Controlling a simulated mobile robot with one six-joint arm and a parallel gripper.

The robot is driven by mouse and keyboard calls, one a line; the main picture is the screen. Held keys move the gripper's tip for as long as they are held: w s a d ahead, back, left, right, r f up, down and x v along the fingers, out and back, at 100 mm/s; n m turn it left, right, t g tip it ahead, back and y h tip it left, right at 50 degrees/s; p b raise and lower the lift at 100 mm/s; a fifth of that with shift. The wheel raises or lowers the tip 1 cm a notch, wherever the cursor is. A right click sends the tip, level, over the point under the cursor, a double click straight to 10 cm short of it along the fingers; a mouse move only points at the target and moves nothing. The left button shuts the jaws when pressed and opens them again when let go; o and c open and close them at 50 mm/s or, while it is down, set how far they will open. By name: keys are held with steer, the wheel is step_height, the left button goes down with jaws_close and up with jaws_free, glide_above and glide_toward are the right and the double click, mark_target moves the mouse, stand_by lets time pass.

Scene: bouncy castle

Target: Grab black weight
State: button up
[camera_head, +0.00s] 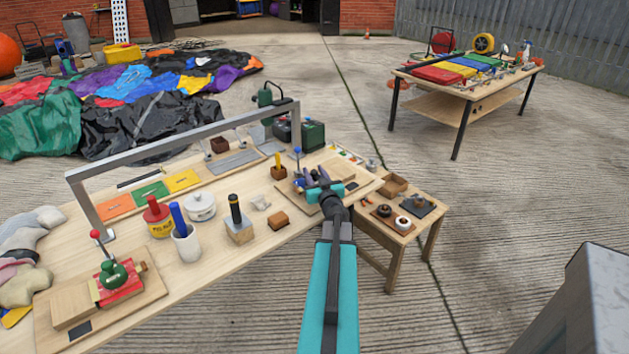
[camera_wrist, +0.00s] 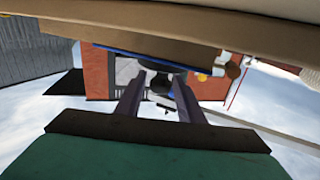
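My gripper (camera_head: 314,179) is over the right end of the long workbench (camera_head: 205,275), beside a clamp with a blue knob. In the wrist view, the two dark fingers (camera_wrist: 158,88) stand apart, with a dark rounded shape (camera_wrist: 160,82) beyond or between them; I cannot tell what it is or whether they touch it. A small round black piece (camera_head: 383,210), possibly the black weight, sits on a wooden board on the low side table (camera_head: 395,250), right of my gripper. A black-and-white round piece (camera_head: 402,222) sits beside it.
A dark square plate (camera_head: 420,207) and an open wooden box (camera_head: 393,186) share the side table. A grey metal frame (camera_head: 190,138) rises over the long bench. Another table (camera_head: 465,95) stands at the back right.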

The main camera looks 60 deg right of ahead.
mark_target(314, 171)
jaws_close()
steer(key=shift+r, duration=0.1)
steer(key=shift+r, duration=0.8)
step_height(314, 171, up, 2)
steer(key=shift+r, duration=0.1)
steer(key=d+r+p+v, duration=0.1)
steer(key=p+v, duration=1.2)
steer(key=v, duration=0.2)
steer(key=shift+s+a+p, duration=0.3)
steer(key=shift+s, duration=0.45)
